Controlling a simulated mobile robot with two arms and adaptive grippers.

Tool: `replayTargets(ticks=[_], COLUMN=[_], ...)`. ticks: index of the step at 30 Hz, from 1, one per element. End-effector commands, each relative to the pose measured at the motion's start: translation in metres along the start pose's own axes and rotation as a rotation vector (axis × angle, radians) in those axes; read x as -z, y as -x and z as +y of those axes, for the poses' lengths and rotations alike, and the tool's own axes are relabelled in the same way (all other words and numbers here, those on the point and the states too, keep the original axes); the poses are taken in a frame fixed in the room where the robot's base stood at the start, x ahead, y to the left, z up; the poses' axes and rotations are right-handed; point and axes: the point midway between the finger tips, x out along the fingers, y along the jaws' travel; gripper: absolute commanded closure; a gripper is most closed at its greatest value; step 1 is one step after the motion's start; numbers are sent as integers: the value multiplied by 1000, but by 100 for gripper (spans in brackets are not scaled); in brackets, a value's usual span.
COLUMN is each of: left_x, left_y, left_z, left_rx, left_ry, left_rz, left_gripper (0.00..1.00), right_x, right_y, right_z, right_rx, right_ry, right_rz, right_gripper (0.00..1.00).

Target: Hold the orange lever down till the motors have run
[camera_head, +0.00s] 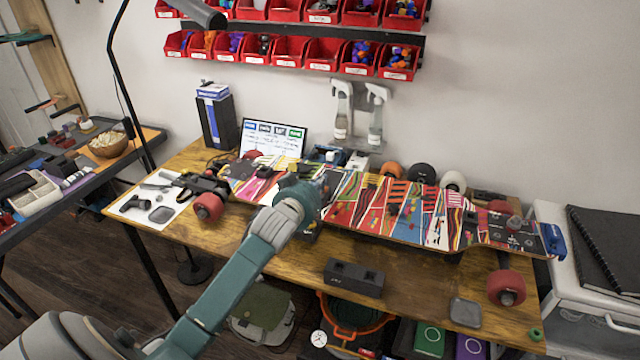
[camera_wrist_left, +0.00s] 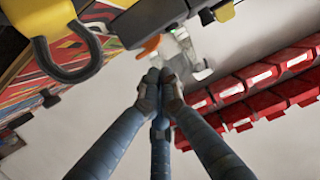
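A skateboard with a colourful striped deck (camera_head: 430,214) lies upside across the wooden workbench. My left gripper (camera_head: 322,186) is over its left-middle part and covers what lies just under it. In the left wrist view, the left gripper's fingertips (camera_wrist_left: 159,80) are together, with nothing visible between them. A small orange piece (camera_wrist_left: 148,46) shows just beyond the fingertips, apart from them in the picture; I cannot tell whether it is the lever or a wheel. No orange lever shows clearly in the head view. My right gripper is not in view.
A dark box (camera_head: 354,278) sits at the bench's front. Red wheels (camera_head: 506,288) stick out at the right. Red bins (camera_head: 325,53) hang on the wall. The bench's front strip (camera_head: 415,285) is mostly bare.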

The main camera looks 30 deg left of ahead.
Motion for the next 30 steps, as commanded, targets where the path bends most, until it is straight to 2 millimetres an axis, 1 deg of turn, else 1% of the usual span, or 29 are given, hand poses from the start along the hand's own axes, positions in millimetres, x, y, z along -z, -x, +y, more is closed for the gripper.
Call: replayTargets(ticks=[3,6,16,30], left_x=[-6,-8,-9,-14], left_y=[-1,-2,-2,-3], left_z=[0,0,0,3], left_rx=[0,0,1,22], left_ry=[-1,-1,-4,-83], left_rz=[0,0,0,0], left_gripper=[100,100,100,100], right_x=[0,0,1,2], right_y=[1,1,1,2], right_z=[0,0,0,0], right_rx=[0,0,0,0], right_ry=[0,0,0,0], right_rz=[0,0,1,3], right_gripper=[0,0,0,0])
